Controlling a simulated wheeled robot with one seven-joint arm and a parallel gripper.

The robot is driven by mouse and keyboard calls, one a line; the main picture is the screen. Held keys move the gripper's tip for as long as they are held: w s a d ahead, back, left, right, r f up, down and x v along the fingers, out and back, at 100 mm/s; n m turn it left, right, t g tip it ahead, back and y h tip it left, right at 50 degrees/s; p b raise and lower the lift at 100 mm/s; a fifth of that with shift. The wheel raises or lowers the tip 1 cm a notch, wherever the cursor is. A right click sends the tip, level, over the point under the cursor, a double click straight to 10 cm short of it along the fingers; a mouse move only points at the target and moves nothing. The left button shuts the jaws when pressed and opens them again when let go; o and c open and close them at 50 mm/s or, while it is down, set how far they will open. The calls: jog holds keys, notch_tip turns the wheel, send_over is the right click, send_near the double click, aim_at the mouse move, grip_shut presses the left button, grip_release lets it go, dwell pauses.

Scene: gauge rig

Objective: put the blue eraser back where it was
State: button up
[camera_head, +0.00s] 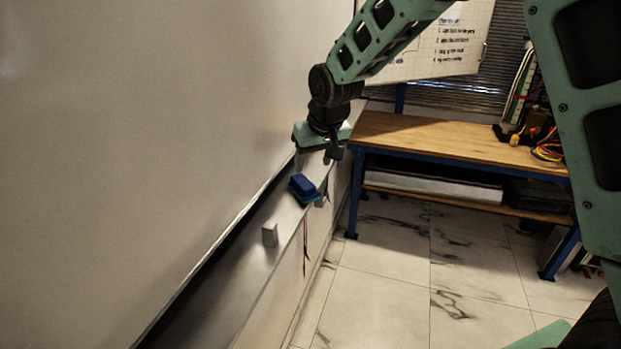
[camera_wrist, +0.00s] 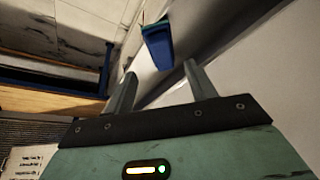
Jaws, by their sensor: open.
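The blue eraser (camera_head: 302,185) lies on the narrow ledge (camera_head: 247,262) below the whiteboard, at the ledge's outer edge, in the head view. Its top is dark blue and its lower layer teal. In the wrist view the eraser (camera_wrist: 157,44) shows beyond the fingertips, roughly between them and apart from them. My gripper (camera_head: 328,154) is over the far part of the ledge, behind the eraser. In the wrist view my gripper (camera_wrist: 160,69) has its two fingers spread with nothing between them. The head view hides part of the fingers.
The whiteboard (camera_head: 130,130) rises along the left of the ledge.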

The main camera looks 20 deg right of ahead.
jog(key=s+a+r+n+g, duration=0.15)
jog(key=s+a, duration=0.25)
jog(key=s, duration=1)
jog(key=s+a+n+g, duration=0.2)
jog(key=s+a+n, duration=0.15)
jog(key=s, duration=1.15)
jog(key=s+d+f+n+g, duration=0.1)
jog(key=s+d+f, duration=0.1)
jog(key=s, duration=0.7)
notch_tip(320, 180, down, 7)
jog(key=b, duration=0.7)
jog(key=shift+w+a+r, duration=0.15)
jog(key=shift+a+r, duration=0.05)
jog(key=shift+a, duration=0.05)
